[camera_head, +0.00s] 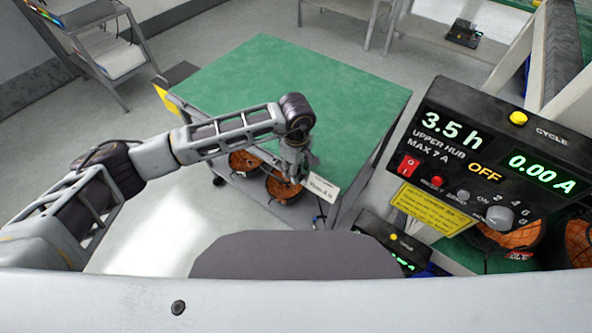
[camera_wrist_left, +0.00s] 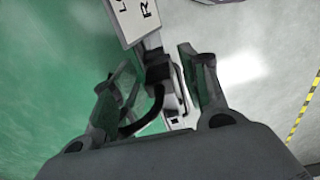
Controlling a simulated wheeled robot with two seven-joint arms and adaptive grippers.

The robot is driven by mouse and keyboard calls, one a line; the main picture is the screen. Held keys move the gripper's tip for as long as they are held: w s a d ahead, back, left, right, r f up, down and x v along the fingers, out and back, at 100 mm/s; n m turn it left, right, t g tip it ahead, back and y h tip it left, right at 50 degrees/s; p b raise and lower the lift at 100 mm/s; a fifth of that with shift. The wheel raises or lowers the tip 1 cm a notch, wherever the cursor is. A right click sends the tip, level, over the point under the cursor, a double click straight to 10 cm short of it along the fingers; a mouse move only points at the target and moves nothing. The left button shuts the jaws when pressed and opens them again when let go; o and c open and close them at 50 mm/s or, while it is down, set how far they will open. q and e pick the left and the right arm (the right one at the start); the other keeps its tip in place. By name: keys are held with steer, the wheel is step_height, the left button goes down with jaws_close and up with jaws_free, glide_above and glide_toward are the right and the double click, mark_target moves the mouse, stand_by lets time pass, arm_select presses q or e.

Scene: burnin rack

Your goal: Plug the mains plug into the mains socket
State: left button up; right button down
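My left gripper (camera_head: 293,172) points down at the front right edge of the green-topped table in the head view. In the left wrist view its two fingers (camera_wrist_left: 158,68) stand apart. A dark cable loop (camera_wrist_left: 150,108) and a small grey-and-black fitting (camera_wrist_left: 163,72) show between or just beyond them; I see no clear grip on either. I cannot tell whether this fitting is the mains plug or the mains socket. A white printed label (camera_head: 322,187) is beside the gripper, and also at the top of the wrist view (camera_wrist_left: 135,18). My right gripper is not in view.
The green tabletop (camera_head: 300,90) is bare. Round orange-brown items (camera_head: 283,190) sit on a lower shelf under its front edge. A black control box (camera_head: 500,160), reading 3.5 h, OFF and 0.00 A, stands at right. A cart (camera_head: 110,50) stands back left.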

arm_select(q)
jaws_close()
steer(key=shift+r+p, duration=0.8)
steer(key=shift+r, duration=2.2)
steer(key=c, duration=0.6)
jaws_free()
jaws_close()
steer(key=shift+w+a, duration=0.1)
steer(key=shift+a, duration=0.05)
